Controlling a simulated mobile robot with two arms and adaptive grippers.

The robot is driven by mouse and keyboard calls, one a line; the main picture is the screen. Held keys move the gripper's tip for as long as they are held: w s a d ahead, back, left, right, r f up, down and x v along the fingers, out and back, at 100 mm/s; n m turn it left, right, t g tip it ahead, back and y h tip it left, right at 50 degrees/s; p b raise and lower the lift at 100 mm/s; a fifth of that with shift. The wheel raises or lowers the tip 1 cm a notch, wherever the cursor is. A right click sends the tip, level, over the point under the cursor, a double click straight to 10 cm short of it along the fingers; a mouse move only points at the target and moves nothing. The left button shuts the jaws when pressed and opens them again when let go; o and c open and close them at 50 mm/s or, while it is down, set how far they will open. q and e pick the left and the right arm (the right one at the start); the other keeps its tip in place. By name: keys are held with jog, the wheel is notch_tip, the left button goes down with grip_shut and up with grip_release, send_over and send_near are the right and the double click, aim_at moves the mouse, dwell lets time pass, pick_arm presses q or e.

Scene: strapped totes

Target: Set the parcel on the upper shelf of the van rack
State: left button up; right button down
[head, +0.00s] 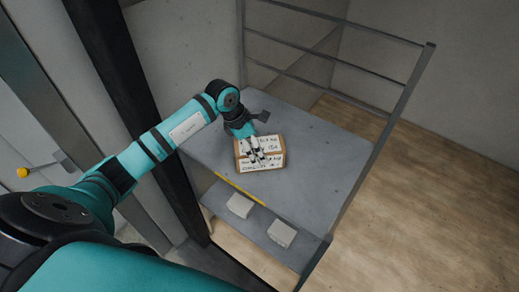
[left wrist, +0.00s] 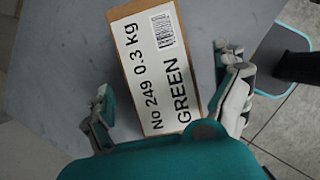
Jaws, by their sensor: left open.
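The parcel (head: 275,147) is a brown cardboard box with white labels. It lies on the grey upper shelf (head: 312,135) of the van rack, near the shelf's front edge. In the left wrist view the parcel (left wrist: 152,65) has a label reading "No 249 0.3 kg GREEN" and a barcode. My left gripper (head: 256,154) is over the parcel with its fingers pointing down. In the left wrist view my left gripper (left wrist: 168,100) is open, with fingers on both sides of the box and gaps between them and it. My right gripper is not in view.
The lower shelf (head: 258,222) holds two pale blocks (head: 240,205) (head: 281,234). A yellow strip (head: 240,189) marks part of the upper shelf's front edge. Metal rails (head: 335,92) close the back, and a dark post (head: 150,130) stands at the left. The upper shelf is bare right of the parcel.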

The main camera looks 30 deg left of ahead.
pick_arm(q)
jog(key=b+v, duration=0.2)
jog(key=v, duration=0.7)
jog(key=shift+a, duration=0.1)
jog(key=shift+s+r, duration=0.15)
jog(key=shift+r, duration=0.15)
